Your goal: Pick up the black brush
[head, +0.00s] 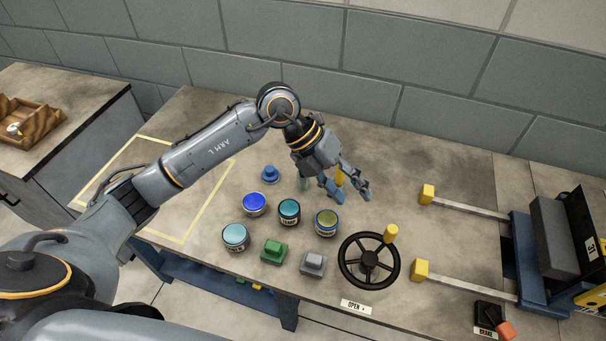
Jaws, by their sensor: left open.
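I cannot make out a black brush in the head view; my left arm and gripper cover part of the table. My left gripper (349,192) is open above the worktable (440,166), beyond the tins, with its fingers pointing down and to the right. A small yellow piece (340,177) shows between or behind its fingers; I cannot tell what it is. My right gripper is out of view.
Several tins, among them a dark blue one (254,203) and an olive-topped one (326,222), stand near the gripper. A green block (274,251), a grey block (313,263) and a black handwheel (369,261) are nearer the front edge. A yellow outline (207,207) marks clear table at left.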

